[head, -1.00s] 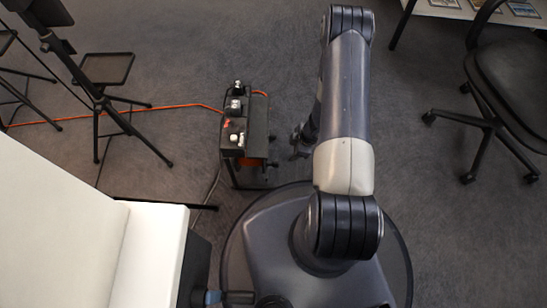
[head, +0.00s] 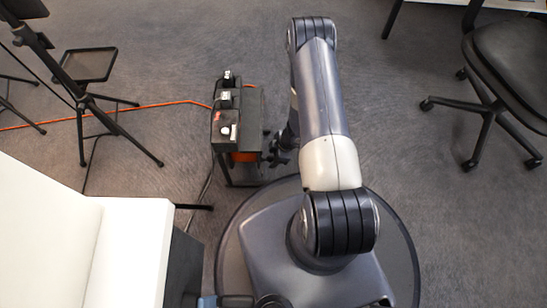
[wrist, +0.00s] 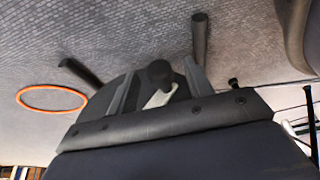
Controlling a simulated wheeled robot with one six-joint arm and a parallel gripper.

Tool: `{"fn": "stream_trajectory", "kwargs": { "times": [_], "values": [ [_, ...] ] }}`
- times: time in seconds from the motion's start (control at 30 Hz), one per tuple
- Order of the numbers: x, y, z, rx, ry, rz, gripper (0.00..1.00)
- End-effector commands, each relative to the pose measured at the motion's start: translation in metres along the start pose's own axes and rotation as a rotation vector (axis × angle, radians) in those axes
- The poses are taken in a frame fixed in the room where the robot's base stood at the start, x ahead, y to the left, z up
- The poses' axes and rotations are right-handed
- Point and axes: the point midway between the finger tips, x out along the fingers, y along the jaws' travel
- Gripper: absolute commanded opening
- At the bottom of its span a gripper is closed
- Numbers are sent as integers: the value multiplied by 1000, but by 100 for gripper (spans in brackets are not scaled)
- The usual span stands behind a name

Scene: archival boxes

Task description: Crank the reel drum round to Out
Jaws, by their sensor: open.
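The reel drum shows as a small orange patch (head: 243,156) low under a dark stand in the head view; most of it is hidden. My gripper (head: 279,147) is beside the stand's right side, small and dark. In the wrist view my gripper (wrist: 160,92) is open, with a grey finger at each side. Between the fingers is a dark round knob (wrist: 159,72) on a pale arm, which looks like the crank handle. I cannot tell whether the fingers touch it. No Out mark is readable.
The stand (head: 252,110) carries black units with pale knobs. An orange cable (head: 150,106) runs left along the floor past a tripod stand (head: 90,68). A white surface (head: 130,250) is at lower left. An office chair (head: 510,90) is at right. Carpet between is clear.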

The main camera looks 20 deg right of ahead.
Motion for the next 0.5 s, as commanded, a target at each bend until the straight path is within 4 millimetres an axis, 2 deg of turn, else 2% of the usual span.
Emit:
{"fn": "stream_trajectory", "kwargs": {
  "times": [0.27,0.5],
  "values": [
    [1,0,0,0,0,0,48],
    [1,0,0,0,0,0,28]
  ]
}}
